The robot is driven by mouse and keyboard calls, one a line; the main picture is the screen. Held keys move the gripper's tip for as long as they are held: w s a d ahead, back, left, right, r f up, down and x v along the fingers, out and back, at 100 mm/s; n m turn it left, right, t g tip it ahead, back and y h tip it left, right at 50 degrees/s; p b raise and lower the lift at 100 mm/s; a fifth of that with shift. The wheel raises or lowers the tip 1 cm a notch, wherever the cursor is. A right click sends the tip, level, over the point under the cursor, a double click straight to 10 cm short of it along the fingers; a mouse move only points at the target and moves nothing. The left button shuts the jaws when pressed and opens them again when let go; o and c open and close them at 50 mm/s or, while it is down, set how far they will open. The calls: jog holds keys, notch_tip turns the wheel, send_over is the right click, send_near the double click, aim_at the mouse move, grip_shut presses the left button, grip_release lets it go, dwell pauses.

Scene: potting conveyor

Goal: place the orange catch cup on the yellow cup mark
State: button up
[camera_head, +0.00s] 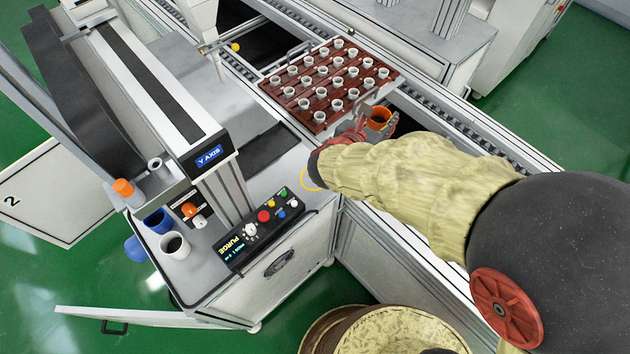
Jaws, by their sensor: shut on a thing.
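The orange catch cup (379,117) is in my gripper (378,124), which is shut on it. The cup looks upright, with its dark open mouth facing up, near the front right corner of the brown tray. The yellow cup mark (312,179) is a ring on the grey machine top, to the left of and nearer than the cup. My forearm, in a pale cover, hides the ring's right part. The gripper's fingers are small in view and partly hidden by the cup.
A brown tray (318,121) of several white pots sits on the conveyor (465,133) behind the gripper. A control panel (258,230) with coloured buttons is left of the mark. A white cup (175,246) and blue cups (157,220) stand farther left. A tall Y-axis column (222,190) rises there.

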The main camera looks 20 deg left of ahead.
jog(key=s+a+f+b, duration=0.2)
jog(key=s+a+b, duration=0.2)
jog(key=s+a, duration=0.8)
jog(key=shift+n+y, duration=0.3)
jog(key=f+b, duration=0.1)
jog(key=f, duration=0.2)
jog(key=f+b, duration=0.1)
jog(key=f, duration=0.2)
jog(key=f+b, duration=0.1)
jog(key=f, duration=0.3)
jog(key=shift+s+a, duration=0.25)
jog(key=shift+s, duration=0.05)
jog(key=shift+f, duration=0.15)
jog(key=o, duration=1)
jog(key=shift+c, duration=0.2)
jog(key=shift+o, duration=0.5)
